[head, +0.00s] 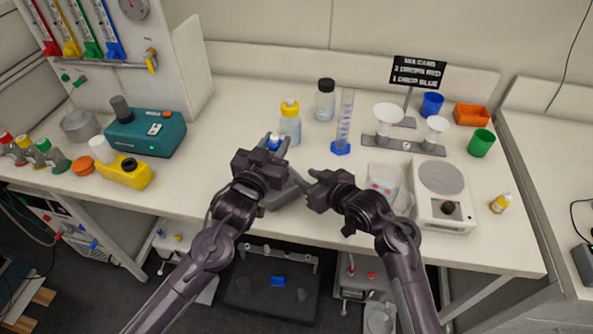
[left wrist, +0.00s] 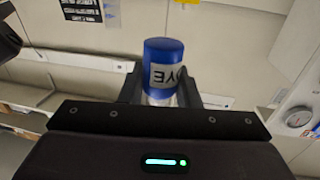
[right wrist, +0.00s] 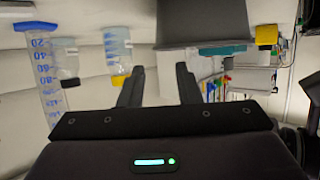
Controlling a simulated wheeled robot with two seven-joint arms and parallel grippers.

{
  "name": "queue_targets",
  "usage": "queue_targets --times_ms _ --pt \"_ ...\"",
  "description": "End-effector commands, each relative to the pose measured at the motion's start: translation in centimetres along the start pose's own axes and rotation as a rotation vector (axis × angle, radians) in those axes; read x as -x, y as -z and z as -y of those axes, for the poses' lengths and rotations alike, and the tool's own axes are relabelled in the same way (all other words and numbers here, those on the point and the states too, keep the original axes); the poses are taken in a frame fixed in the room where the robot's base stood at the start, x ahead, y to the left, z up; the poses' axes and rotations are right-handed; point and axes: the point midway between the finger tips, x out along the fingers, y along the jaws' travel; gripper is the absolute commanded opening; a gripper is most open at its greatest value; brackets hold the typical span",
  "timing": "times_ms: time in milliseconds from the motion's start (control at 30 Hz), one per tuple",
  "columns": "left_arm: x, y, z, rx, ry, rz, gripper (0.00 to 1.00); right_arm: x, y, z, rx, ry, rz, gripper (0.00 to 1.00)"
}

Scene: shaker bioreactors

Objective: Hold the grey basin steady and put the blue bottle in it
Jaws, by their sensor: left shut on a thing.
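The blue bottle (head: 273,142) is upright between the fingers of my left gripper (head: 277,146), which is shut on it. In the left wrist view its blue body (left wrist: 164,62) with a white "DYE" label stands between the fingers. The grey basin (head: 284,196) sits on the bench near the front edge, below and right of my left gripper and partly hidden by it. My right gripper (head: 311,180) is at the basin's right side. In the right wrist view its fingers are apart, and the basin (right wrist: 203,24) shows beyond them; I cannot tell whether they touch.
A yellow-capped bottle (head: 290,122), a black-capped bottle (head: 325,100) and a measuring cylinder (head: 345,120) stand behind the grippers. A white scale-like device (head: 443,195) is to the right. A funnel rack (head: 404,144) stands behind it.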

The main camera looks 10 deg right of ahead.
Motion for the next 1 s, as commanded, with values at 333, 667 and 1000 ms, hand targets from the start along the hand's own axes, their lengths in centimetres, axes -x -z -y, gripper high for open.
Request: queue_targets --times_ms 333,667,1000 --pt "0.0 0.0 0.0 0.000 0.000 -0.001 0.11 -6.3 0.1 -0.1 0.000 -0.001 0.000 0.30" --pt "0.0 0.0 0.0 0.000 0.000 -0.001 0.11 -8.2 0.0 -0.1 0.001 -0.002 0.001 0.30" --pt "0.0 0.0 0.0 0.000 0.000 -0.001 0.11 -8.2 0.0 -0.1 0.001 -0.002 0.001 0.12"
